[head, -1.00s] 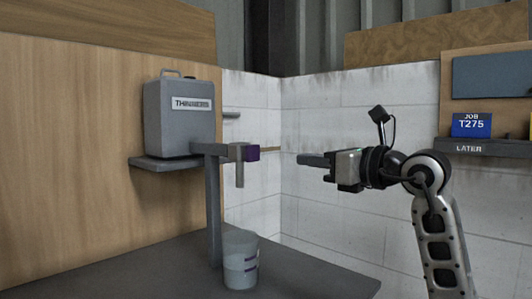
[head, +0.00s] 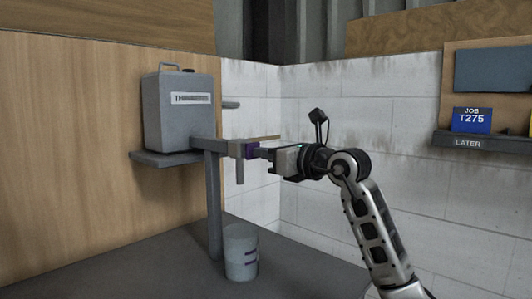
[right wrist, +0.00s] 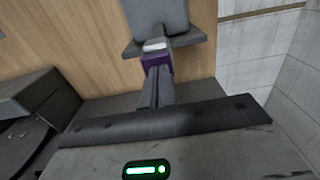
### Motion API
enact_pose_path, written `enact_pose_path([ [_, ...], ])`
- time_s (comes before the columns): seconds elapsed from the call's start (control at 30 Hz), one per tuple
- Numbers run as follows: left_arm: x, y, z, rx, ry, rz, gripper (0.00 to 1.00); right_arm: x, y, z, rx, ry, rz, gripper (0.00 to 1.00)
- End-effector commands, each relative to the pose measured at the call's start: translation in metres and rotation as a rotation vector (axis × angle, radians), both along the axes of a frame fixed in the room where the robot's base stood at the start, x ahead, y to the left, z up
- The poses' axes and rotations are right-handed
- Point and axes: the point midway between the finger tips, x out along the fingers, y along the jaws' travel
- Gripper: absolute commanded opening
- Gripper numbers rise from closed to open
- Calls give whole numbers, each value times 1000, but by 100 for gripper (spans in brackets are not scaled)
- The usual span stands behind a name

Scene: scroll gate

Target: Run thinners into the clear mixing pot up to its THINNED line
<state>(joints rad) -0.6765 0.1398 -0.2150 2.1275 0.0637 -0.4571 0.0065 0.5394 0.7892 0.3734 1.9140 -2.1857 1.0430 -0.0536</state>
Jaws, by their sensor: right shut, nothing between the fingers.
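The grey can labelled THINNERS (head: 180,118) stands on a shelf at the left. A grey pipe runs right from it to a tap with a purple block (head: 250,151) at its end and a spout (head: 240,173) pointing down. The clear mixing pot (head: 240,250) stands upright on the bench below the spout, with purple marks on its side; I cannot make out any liquid in it. My right gripper (head: 263,153) is shut and empty, its fingertips at the purple block, which also shows in the right wrist view (right wrist: 158,63). I cannot tell whether they touch. My left gripper is not in view.
A grey post (head: 214,205) stands beside the pot and supports the pipe. The dark bench (head: 150,260) is otherwise clear in view. At the right a ledge marked LATER (head: 470,142) carries a blue JOB T275 card (head: 472,120).

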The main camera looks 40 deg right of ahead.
Motion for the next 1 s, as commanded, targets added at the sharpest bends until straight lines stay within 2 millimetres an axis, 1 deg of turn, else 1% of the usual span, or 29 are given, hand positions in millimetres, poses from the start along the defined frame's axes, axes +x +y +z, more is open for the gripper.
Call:
enact_pose_path([
  [0.1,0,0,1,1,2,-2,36,3,0,1,0,0,0,0],
  [0.23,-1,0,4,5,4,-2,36,16,1,1,0,2,0,0],
  [0.3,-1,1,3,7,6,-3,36,19,1,0,0,1,-1,0],
  [0.53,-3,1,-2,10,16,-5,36,18,1,0,0,-2,-1,0],
  [1.0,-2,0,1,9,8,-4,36,18,1,1,1,-4,-1,0],
])
